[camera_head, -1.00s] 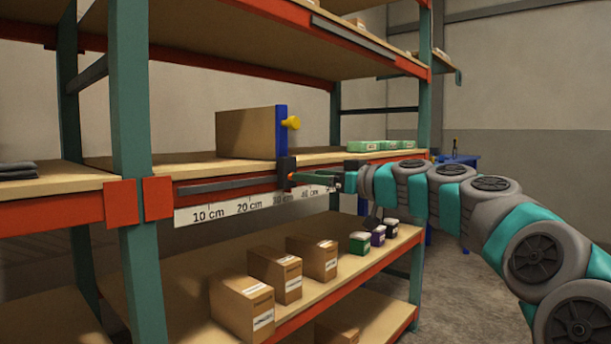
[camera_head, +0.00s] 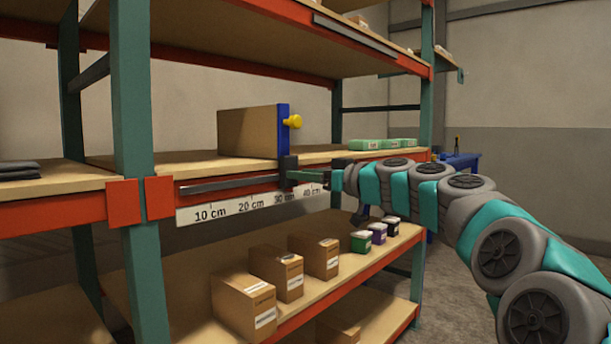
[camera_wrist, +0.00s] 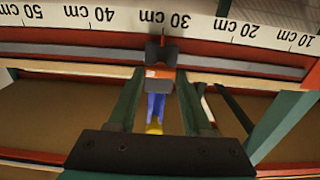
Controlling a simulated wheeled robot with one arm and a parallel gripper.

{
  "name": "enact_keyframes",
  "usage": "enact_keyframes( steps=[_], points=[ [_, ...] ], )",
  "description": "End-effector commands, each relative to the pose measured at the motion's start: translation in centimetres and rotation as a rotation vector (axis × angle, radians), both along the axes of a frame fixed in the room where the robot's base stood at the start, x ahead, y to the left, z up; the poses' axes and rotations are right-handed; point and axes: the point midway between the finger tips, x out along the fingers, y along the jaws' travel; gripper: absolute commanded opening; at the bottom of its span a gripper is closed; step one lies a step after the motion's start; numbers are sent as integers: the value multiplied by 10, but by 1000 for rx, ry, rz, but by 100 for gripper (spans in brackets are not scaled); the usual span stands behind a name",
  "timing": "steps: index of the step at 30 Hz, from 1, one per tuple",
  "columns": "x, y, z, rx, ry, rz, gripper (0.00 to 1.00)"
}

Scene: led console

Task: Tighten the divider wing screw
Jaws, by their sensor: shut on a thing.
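A blue upright divider (camera_head: 283,132) stands on the middle shelf against a large cardboard box (camera_head: 247,132). A yellow knob (camera_head: 293,122), which looks like the wing screw, sticks out of its right side; it also shows in the wrist view (camera_wrist: 154,129). Below the divider, a black block (camera_head: 288,170) sits on the shelf's front rail near the 30 cm mark. My gripper (camera_wrist: 160,80) is at this block, its fingers on either side, shut on it. The exact contact is partly hidden. The gripper is below and apart from the yellow knob.
A white scale strip (camera_head: 245,206) runs under the rail. Green boxes (camera_head: 365,145) stand right on the middle shelf. Brown cartons (camera_head: 243,303) and small jars (camera_head: 361,241) fill the lower shelf. A green upright post (camera_head: 135,170) stands left. Shelf space right of the divider is free.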

Motion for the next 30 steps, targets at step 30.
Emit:
enact_keyframes(
  steps=[30],
  points=[
    [1,0,0,154,199,1,0]
  ],
)
